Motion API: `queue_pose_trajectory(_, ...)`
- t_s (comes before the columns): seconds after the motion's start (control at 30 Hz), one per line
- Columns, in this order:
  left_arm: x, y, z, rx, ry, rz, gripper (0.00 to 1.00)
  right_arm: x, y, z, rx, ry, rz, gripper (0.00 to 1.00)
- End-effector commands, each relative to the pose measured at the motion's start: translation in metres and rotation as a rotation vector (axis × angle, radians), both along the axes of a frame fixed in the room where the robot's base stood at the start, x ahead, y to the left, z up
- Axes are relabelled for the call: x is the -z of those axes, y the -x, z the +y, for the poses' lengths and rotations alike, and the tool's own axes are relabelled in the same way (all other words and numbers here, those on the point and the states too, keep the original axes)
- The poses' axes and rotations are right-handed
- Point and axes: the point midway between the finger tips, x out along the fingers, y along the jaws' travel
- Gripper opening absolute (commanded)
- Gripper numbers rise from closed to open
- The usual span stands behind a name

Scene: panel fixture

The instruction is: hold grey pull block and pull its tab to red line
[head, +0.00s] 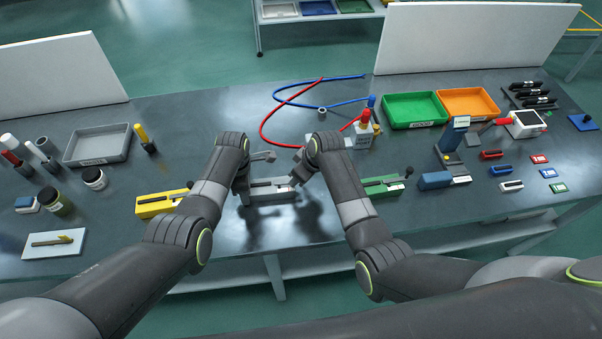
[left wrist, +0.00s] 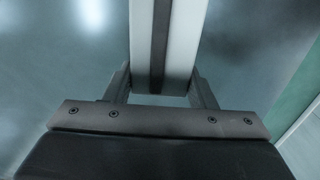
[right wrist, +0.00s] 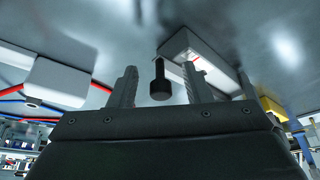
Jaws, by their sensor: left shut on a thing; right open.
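The grey pull block (head: 268,196) lies on the table between my two arms, with a dark slot along its top. My left gripper (left wrist: 160,85) is shut on its left end, seen in the left wrist view with the block's slot running away from the jaws. The dark tab knob (right wrist: 160,85) shows in the right wrist view, near the block's end. A small red line (right wrist: 196,59) is on the block's top beside it. My right gripper (right wrist: 160,88) is open, its fingers on either side of the knob as seen; whether it is far enough in cannot be told.
A yellow block (head: 160,203) stands to the left and a green block (head: 383,187) to the right of the grey one. A blue block (head: 440,180) lies further right. Red and blue hoses (head: 290,100) curve behind. The table's front edge is close.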

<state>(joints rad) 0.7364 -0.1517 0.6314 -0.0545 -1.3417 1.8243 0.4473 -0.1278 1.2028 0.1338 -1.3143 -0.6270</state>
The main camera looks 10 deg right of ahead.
Motion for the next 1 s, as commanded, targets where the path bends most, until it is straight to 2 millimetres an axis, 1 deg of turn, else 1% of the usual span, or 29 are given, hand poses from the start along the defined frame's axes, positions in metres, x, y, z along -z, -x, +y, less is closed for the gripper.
queue_pose_trajectory(0.17, -0.0004, -0.0004, 0.0, 0.0, 0.0, -0.001, 0.17, -0.0003, -0.0001, 0.0002, 0.0, 0.0, 0.0, 0.44)
queue_pose_trajectory(0.5, -0.0004, -0.0004, 0.0, 0.0, 0.0, -0.001, 0.17, -0.0004, 0.0001, 0.0, 0.0, 0.0, 0.0, 0.0)
queue_pose_trajectory(1.0, -0.0004, -0.0004, 0.0001, 0.0, 0.0, -0.001, 0.17, -0.0005, 0.0002, -0.0065, 0.0, 0.0, 0.0, 0.0)
